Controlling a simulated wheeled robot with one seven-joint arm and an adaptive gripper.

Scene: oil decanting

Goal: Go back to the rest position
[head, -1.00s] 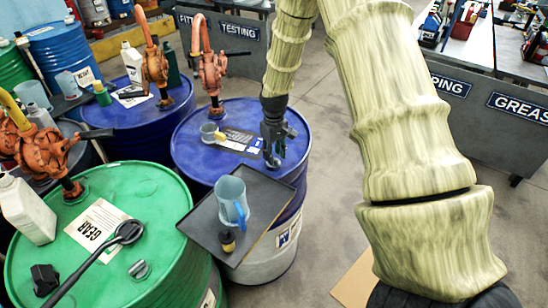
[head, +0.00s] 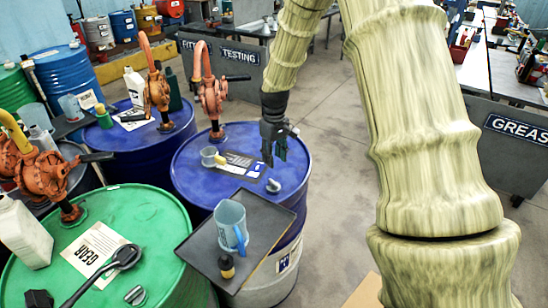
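My gripper (head: 275,148) hangs over the right part of the blue drum (head: 196,184) in the head view, pointing down. Its fingers look apart with nothing between them. A small grey cap (head: 273,186) lies on the drum top below the fingertips, apart from them. The fine gap between the fingers is small in the picture.
An orange pump (head: 211,92) rises behind. A green drum (head: 165,230) stands at left. Open floor (head: 335,150) lies right of the drum.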

